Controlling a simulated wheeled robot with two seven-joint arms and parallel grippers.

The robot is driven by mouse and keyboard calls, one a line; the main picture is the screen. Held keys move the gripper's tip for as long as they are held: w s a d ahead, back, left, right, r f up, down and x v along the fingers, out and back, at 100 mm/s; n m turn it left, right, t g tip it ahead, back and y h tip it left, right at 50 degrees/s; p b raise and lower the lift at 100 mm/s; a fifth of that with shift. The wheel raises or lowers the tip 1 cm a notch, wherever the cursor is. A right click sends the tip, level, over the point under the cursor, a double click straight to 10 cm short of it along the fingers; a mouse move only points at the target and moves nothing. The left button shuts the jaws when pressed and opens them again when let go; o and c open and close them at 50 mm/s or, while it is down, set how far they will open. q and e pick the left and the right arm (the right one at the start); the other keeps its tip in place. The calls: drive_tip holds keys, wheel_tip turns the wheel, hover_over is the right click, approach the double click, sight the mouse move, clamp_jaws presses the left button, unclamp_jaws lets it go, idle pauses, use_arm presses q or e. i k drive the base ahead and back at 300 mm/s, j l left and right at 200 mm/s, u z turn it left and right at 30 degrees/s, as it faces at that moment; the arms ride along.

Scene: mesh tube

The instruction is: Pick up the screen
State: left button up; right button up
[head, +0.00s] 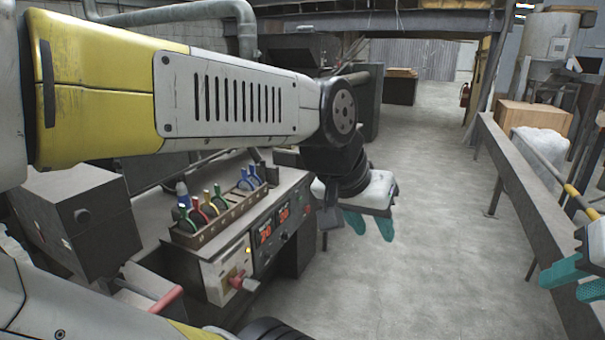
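I cannot make out a screen or mesh tube for certain in the head view. My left gripper (370,226) is past the right end of the console, above the grey floor. Its two teal fingers point down and are apart, with nothing between them. My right gripper (578,281) is at the right edge, by the long grey bench, and partly cut off by the frame. Its teal fingers point left with a gap between them, and I see nothing held. My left arm hides much of the upper left.
A console (285,232) with red displays stands at the lower left, with a rack (222,213) of colored-handled tools on top. A long grey bench (527,200) runs along the right. A cardboard box (533,118) and a white bag (541,143) are there. The middle floor is clear.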

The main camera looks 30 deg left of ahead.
sight(252, 178)
drive_tip(key=i+u, duration=0.4)
drive_tip(key=i, duration=0.15)
drive_tip(key=i+l+u, duration=0.15)
drive_tip(key=i+u, duration=0.25)
drive_tip(key=i, duration=0.15)
drive_tip(key=i+j+u, duration=0.15)
drive_tip(key=u, duration=0.35)
drive_tip(key=i+u, duration=0.7)
drive_tip(key=u, duration=0.3)
drive_tip(key=i+u, duration=0.1)
drive_tip(key=i+l, duration=0.05)
